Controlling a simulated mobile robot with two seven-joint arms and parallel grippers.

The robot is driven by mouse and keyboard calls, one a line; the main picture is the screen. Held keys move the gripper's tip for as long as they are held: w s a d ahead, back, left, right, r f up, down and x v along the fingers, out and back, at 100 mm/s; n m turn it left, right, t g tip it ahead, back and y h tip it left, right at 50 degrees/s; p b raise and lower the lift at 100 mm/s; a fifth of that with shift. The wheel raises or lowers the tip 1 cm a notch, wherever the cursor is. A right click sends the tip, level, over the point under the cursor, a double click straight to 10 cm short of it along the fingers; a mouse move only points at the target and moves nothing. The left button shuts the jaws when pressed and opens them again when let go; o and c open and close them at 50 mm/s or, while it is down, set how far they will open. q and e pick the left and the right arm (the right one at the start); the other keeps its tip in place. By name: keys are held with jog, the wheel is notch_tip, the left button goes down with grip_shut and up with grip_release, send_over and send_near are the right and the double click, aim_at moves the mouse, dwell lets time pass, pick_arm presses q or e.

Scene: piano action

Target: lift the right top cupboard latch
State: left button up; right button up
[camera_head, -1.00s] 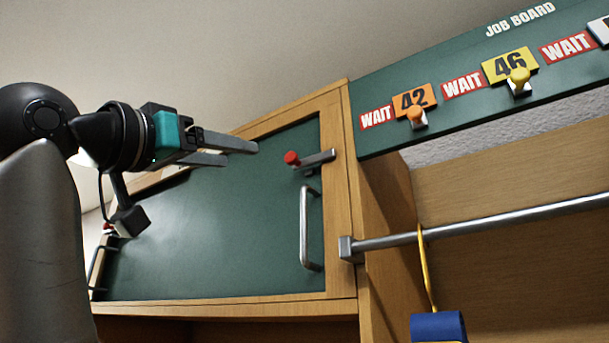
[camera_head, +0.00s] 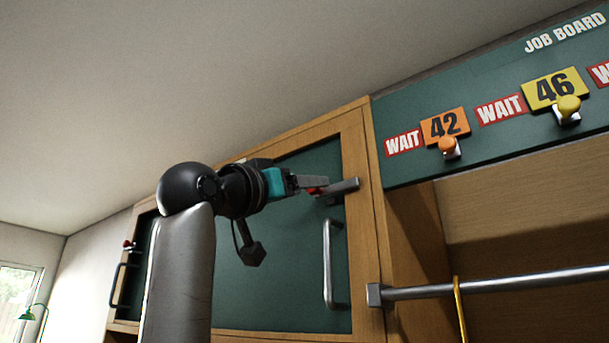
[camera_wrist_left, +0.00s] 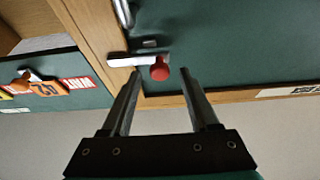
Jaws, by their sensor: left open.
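The right top cupboard has a green door (camera_head: 280,285) in a wooden frame, with a metal latch (camera_head: 345,188) near its upper right corner. The latch is a grey bar with a red knob (camera_wrist_left: 159,70) at one end. My left gripper (camera_wrist_left: 161,72) is open, its fingertips on either side of the knob in the left wrist view. I cannot tell whether they touch it. In the head view the gripper (camera_head: 312,185) reaches the latch from the left and partly hides the knob. The bar (camera_wrist_left: 128,61) looks roughly level. My right gripper is not in view.
A vertical metal handle (camera_head: 330,265) sits on the door below the latch. The job board (camera_head: 500,120) with tags on pegs is at the right, above a metal rail (camera_head: 500,282). Another cupboard with a red-knobbed latch (camera_head: 128,245) is at the far left.

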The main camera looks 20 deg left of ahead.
pick_arm(q)
jog(key=shift+w+d+r, duration=0.1)
jog(key=shift+w+d, duration=0.05)
jog(key=shift+w, duration=0.15)
jog(key=shift+c, duration=0.2)
grip_shut()
dwell(1.1)
